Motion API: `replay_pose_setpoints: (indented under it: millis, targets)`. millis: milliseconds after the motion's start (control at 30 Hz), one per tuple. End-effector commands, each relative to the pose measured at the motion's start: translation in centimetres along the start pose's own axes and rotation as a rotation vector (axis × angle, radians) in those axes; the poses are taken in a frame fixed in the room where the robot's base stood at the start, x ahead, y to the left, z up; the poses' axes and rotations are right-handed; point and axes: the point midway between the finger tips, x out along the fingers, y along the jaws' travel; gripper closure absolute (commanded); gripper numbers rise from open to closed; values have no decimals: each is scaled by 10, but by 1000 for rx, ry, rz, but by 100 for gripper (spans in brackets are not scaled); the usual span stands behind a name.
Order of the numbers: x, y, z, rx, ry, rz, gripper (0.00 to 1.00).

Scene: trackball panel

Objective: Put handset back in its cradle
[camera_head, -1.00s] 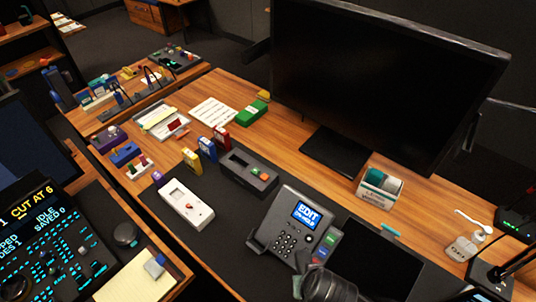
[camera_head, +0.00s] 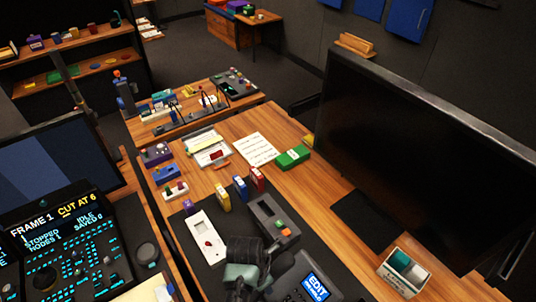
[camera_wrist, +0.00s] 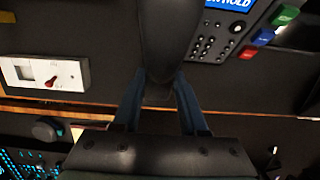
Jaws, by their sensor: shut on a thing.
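The handset (camera_wrist: 168,35) is a dark, rounded piece in the wrist view, running up from between the fingers of my gripper (camera_wrist: 160,85). My gripper is shut on it. The desk phone (camera_wrist: 222,30) has a blue screen, a keypad and coloured keys, and lies to the right of the handset in the wrist view. In the head view the phone (camera_head: 303,282) is cut by the bottom edge, and my gripper (camera_head: 243,272) is just left of it. The phone's left side is hidden behind the handset and gripper, so I cannot see its cradle or tell whether they touch.
A dark box (camera_head: 272,216) with a recess and coloured buttons sits just beyond my gripper. A white switch box (camera_head: 204,236) is to its left. Small coloured blocks (camera_head: 240,188) stand behind. A large monitor (camera_head: 430,150) rises at right, with a card holder (camera_head: 402,272) before it.

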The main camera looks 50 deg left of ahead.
Motion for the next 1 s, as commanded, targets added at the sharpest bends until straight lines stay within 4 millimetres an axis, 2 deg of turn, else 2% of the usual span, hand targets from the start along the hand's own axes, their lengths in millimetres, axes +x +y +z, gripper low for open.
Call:
replay_pose_setpoints:
  millis: [500, 600, 1000]
  targets:
    - [-4, 0, 1, -3, 2, -1, 100]
    - [8, 1, 4, -2, 1, 0, 100]
    - [36, 1, 22, -1, 1, 0, 100]
